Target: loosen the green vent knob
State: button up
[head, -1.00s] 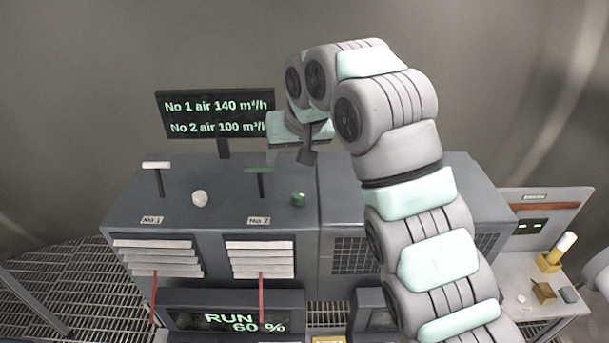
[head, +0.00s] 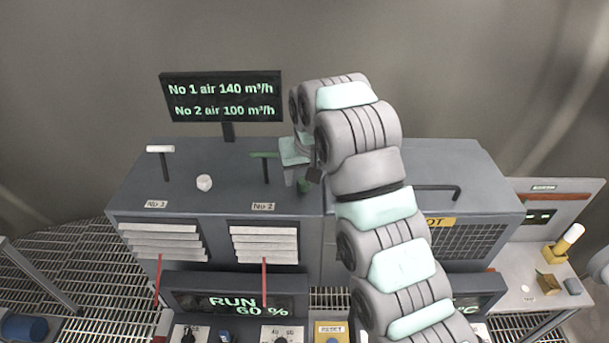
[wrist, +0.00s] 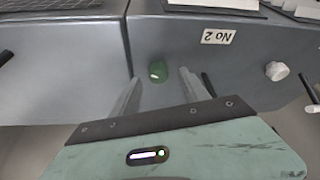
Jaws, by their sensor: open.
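The green vent knob (wrist: 158,73) stands on top of the grey cabinet, beside the No 2 label (wrist: 218,36). In the head view the knob (head: 304,186) shows just below my gripper, partly hidden by it. My gripper (head: 302,178) is over the right part of the No 2 section. In the wrist view my gripper (wrist: 156,88) is open, with a finger on each side of the knob's line and the knob just beyond and between the tips. Whether the tips touch it cannot be told.
A green T-handle (head: 265,156) stands left of the knob, close to my gripper. A white knob (head: 204,183) and a white T-handle (head: 160,150) are farther left. A display (head: 222,97) rises behind. A black bar handle (head: 440,188) lies to the right.

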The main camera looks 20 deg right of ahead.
jog(key=shift+x, duration=0.9)
jog(key=shift+d, duration=0.1)
jog(key=shift+c, duration=0.4)
grip_shut()
